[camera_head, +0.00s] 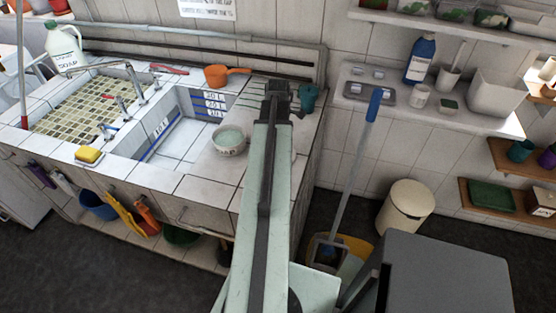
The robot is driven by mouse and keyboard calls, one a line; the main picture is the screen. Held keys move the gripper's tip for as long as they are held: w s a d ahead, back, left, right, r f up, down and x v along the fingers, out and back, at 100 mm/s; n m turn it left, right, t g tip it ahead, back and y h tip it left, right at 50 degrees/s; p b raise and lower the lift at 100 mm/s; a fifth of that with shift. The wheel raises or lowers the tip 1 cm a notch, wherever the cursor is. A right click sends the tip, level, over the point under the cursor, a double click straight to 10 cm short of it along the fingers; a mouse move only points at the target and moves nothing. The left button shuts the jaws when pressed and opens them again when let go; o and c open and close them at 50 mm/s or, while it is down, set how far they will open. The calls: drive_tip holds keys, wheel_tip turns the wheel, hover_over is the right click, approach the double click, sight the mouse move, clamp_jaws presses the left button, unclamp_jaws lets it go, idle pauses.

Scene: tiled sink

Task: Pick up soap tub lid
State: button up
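My arm reaches up and away over the right part of the tiled counter (212,192). My gripper (279,88) is at its far end, near the back of the counter; its fingers are too small and dark to tell open from shut. A round white tub (230,140) with dark lettering and pale contents stands uncovered on the counter, left of my arm. I cannot pick out the soap tub lid for certain; my arm covers part of the counter. A teal cup (307,97) stands just right of my gripper.
The sink basin (180,137) lies left of the white tub. An orange pan (218,74) sits behind it, and a white soap jug (65,47) at far left. A yellow sponge (88,155) lies near the front edge. A blue-topped mop handle (356,160) stands right of the counter.

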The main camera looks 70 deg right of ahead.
drive_tip(key=shift+f, duration=0.8)
drive_tip(key=shift+r, duration=0.2)
clamp_jaws()
drive_tip(key=shift+r, duration=0.1)
wheel_tip(320, 180, up, 10)
drive_tip(key=p, duration=1)
